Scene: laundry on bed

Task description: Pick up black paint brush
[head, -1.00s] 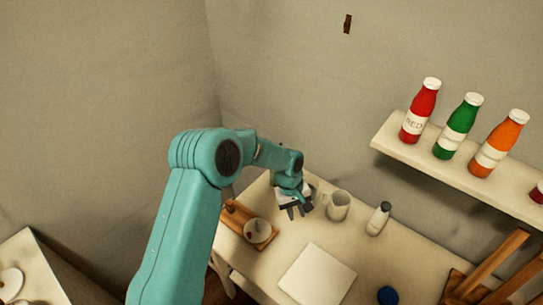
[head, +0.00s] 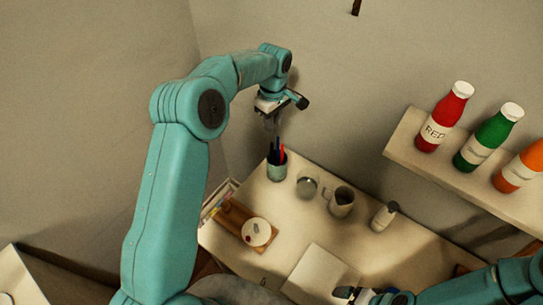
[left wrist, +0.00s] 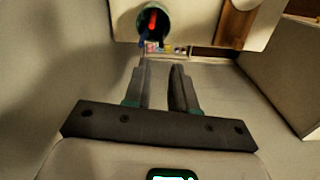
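A green-grey cup (head: 277,171) holding upright brushes stands at the far end of the table. A red brush (head: 281,154) and a blue brush (head: 274,155) show in it; I cannot pick out a black one. The cup (left wrist: 153,23) and a red handle (left wrist: 153,20) also show in the left wrist view. My left gripper (head: 272,126) is above the cup, apart from it. In the left wrist view its fingers (left wrist: 161,65) are apart with nothing between them. My right gripper (head: 346,293) is low at the bottom, by the white sheet; its finger state is unclear.
A glass jar (head: 307,186), a mug (head: 341,202) and a white bottle (head: 384,216) stand right of the cup. A wooden board (head: 233,215) with a round dish (head: 257,232) lies at left. A shelf (head: 401,138) with paint bottles is at right.

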